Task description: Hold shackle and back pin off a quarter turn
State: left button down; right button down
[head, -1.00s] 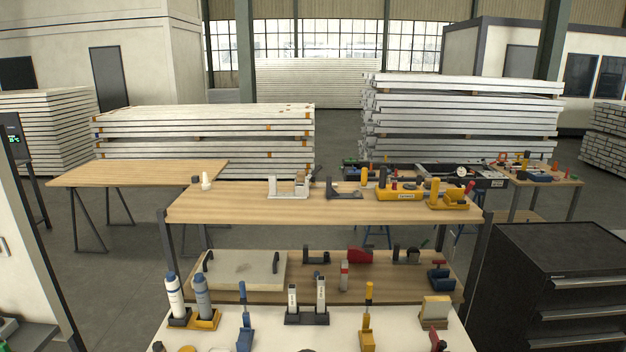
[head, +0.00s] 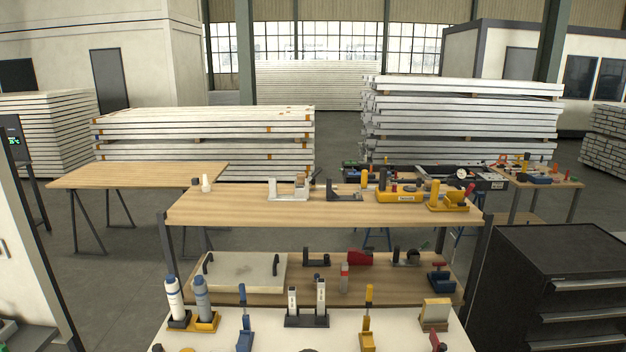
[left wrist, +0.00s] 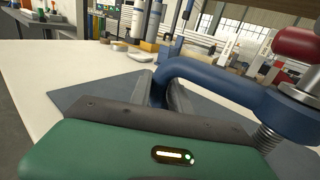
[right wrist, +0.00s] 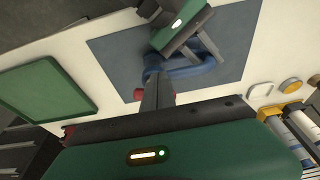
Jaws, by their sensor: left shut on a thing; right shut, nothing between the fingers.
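The blue shackle (left wrist: 220,82) shows large in the left wrist view, with a red pin head (left wrist: 298,44) on a silver collar at the right and pin threads below the blue eye. My left gripper (left wrist: 168,92) is shut on the curved end of the shackle. In the right wrist view the shackle (right wrist: 200,70) is over a dark grey mat, with my left gripper (right wrist: 208,48) at it. My right gripper (right wrist: 157,92) is shut and empty, its fingers in front of the red pin head (right wrist: 138,95) and partly hiding it. I cannot tell whether they touch it.
The dark grey mat (right wrist: 112,52) lies on a white bench top (left wrist: 30,75). A green tray (right wrist: 45,88) lies to one side in the right wrist view. Bottles (head: 174,298) and small tool stands line the bench's far edge. A wooden shelf unit (head: 240,212) stands beyond.

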pick_arm(q)
jog(key=shift+f, duration=0.2)
pick_arm(e)
jog(key=shift+d, duration=0.25)
jog(key=shift+d, duration=1.4)
pick_arm(q)
jog(key=shift+s, duration=0.1)
pick_arm(e)
jog(key=w+v, duration=0.1)
jog(key=v, duration=0.5)
jog(key=shift+d, duration=0.15)
jog(key=shift+s+r, duration=0.1)
